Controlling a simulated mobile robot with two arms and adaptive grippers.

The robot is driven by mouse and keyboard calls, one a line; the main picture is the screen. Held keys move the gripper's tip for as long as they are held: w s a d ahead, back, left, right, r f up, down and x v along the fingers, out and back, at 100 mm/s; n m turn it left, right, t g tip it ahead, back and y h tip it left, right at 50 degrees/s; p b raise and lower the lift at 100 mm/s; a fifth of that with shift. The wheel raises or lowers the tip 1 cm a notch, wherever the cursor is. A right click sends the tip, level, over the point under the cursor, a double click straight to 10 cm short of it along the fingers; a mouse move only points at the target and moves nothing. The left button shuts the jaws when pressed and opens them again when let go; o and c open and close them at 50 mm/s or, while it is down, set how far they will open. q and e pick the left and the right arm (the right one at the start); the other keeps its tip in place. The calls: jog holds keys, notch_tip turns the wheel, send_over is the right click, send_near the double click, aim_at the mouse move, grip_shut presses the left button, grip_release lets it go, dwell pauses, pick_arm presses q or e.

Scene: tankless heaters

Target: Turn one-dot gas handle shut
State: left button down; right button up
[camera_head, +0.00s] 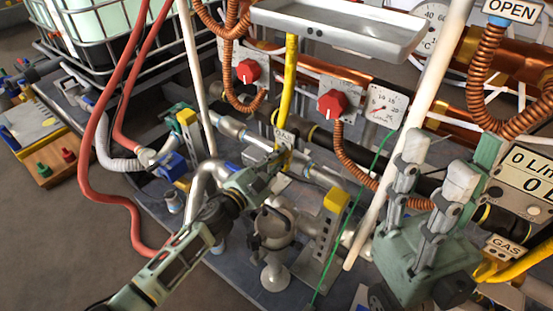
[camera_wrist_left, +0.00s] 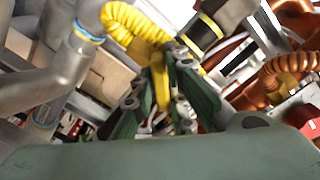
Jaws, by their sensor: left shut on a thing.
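A yellow gas pipe (camera_head: 290,85) comes down to a GAS label (camera_head: 283,137) in the middle of the head view. My left gripper (camera_head: 277,166) is just below that label, its fingers partly hidden among the pipes. In the left wrist view, the fingers (camera_wrist_left: 163,85) are around a flat yellow handle (camera_wrist_left: 157,65) below a ribbed yellow hose (camera_wrist_left: 140,25), and are shut on it. No dot mark can be made out on the handle. My right gripper (camera_head: 430,185) is raised at the right, its two pale-tipped fingers apart, with nothing between them.
Red knobs (camera_head: 248,71) and (camera_head: 332,103) sit on panels behind. A grey tray (camera_head: 340,30) hangs above. A pale pole (camera_head: 405,130) stands between my grippers. A second GAS label (camera_head: 505,246) is at the lower right. Steel pipes and a pump (camera_head: 273,228) crowd my left gripper.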

pick_arm(q)
jog(key=m, duration=0.4)
jog(key=shift+a, duration=0.1)
jog(key=c, duration=1.8)
grip_release()
jog(key=v, duration=1.2)
